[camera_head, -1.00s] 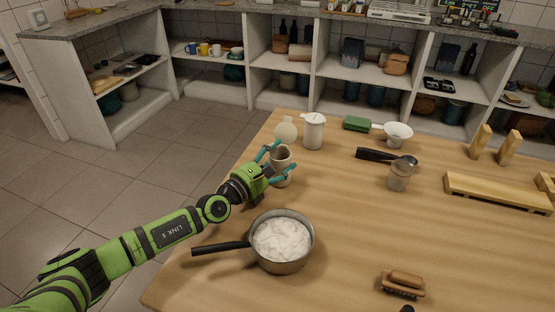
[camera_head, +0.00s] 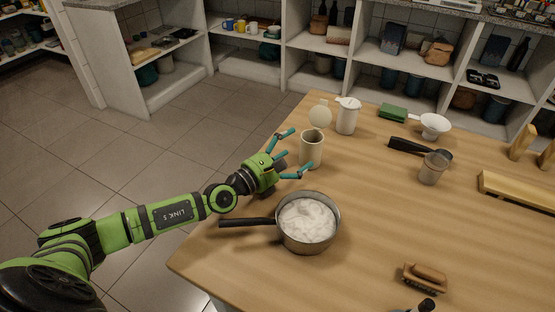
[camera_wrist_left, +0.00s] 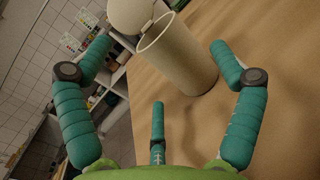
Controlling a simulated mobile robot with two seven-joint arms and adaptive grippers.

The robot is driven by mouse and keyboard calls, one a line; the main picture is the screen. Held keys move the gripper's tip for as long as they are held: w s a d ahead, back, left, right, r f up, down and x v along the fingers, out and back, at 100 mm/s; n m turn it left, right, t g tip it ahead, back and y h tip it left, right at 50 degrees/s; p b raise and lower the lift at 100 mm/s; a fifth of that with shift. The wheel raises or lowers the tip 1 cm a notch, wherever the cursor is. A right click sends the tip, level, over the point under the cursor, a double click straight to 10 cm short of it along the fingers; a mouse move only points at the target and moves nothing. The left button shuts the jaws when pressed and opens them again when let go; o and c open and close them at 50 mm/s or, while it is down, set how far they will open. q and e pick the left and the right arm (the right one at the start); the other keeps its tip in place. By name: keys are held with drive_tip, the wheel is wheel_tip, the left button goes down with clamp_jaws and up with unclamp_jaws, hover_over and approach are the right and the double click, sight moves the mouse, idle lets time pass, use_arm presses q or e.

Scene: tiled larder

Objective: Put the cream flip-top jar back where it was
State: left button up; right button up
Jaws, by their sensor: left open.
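The cream flip-top jar (camera_head: 311,151) stands upright on the wooden table, behind the saucepan. Its round lid (camera_head: 320,115) is flipped open at the back. My left gripper (camera_head: 294,152) is open and empty just left of the jar, its teal fingers spread toward it. In the left wrist view the jar (camera_wrist_left: 181,58) stands beyond the spread fingers, with the lid tipped up at its rim, and I see no finger touching it.
A saucepan (camera_head: 308,232) of white contents sits in front of the jar. The middle of the table is clear.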

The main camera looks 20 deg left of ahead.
use_arm(q)
drive_tip(key=v, duration=0.5)
drive_tip(key=shift+f+b, duration=0.1)
drive_tip(key=shift+b, duration=0.3)
drive_tip(key=shift+s+a, duration=0.15)
drive_tip(key=shift+s, duration=0.3)
use_arm(e)
drive_tip(key=w, duration=0.3)
drive_tip(key=shift+d+f+t, duration=0.1)
drive_tip(key=shift+f+t, duration=0.2)
drive_tip(key=shift+f, duration=0.05)
